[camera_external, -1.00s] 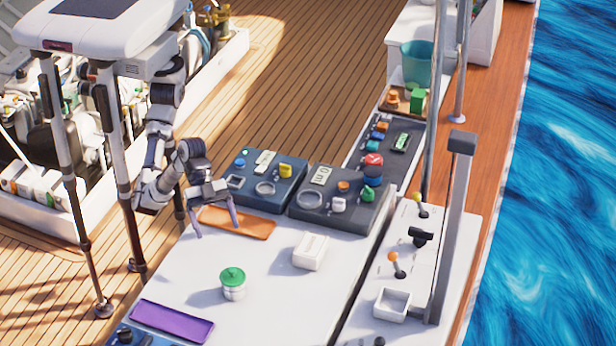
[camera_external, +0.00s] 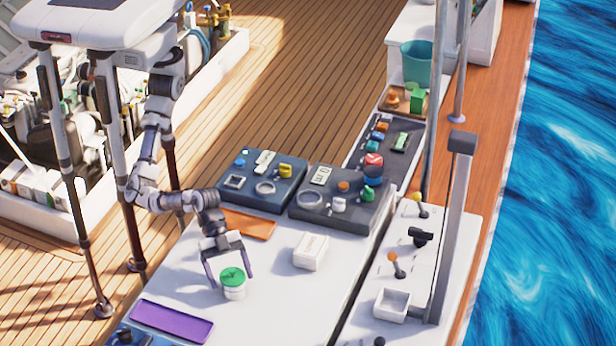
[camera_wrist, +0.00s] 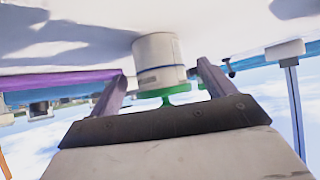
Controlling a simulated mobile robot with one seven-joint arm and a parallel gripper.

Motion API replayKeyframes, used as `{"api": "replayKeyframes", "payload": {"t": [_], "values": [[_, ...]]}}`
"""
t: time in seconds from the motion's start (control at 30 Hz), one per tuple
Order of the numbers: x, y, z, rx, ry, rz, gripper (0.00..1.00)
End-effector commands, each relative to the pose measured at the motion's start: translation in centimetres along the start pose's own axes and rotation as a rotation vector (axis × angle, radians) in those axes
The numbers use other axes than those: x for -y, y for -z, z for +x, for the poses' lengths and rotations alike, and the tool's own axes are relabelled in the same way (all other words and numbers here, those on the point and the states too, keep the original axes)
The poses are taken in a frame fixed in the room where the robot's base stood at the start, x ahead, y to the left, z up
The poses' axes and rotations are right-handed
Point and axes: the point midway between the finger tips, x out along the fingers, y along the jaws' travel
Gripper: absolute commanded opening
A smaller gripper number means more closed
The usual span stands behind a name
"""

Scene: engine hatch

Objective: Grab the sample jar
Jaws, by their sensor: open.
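The sample jar (camera_external: 233,285) is white with a green lid and stands upright on the white worktop. In the wrist view the jar (camera_wrist: 158,55) shows between my two fingers, its green lid towards the palm. My gripper (camera_external: 230,281) is open, with one finger on each side of the jar's upper part. In the wrist view the open fingers (camera_wrist: 160,80) have visible gaps to the jar. I cannot tell exactly how low the fingertips reach beside it.
An orange tray (camera_external: 262,226) lies behind the jar and a purple tray (camera_external: 150,318) lies to the front left. A white box (camera_external: 310,262) stands to the right. Dark control panels (camera_external: 290,201) line the back. The worktop between the jar and the box is clear.

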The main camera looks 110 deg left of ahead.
Motion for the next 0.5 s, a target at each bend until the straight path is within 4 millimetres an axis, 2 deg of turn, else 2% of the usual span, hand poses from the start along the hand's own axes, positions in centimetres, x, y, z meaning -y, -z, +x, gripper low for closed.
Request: {"api": "replayKeyframes", "payload": {"t": [0.03,0.23,0.5], "values": [[-0.1,0.4,0.4,0.002,-0.004,-0.001,0.82],[0.0,0.2,2.6,0.0,-0.001,-0.001,0.82],[0.0,0.1,3.0,-0.001,0.001,0.0,0.82]]}}
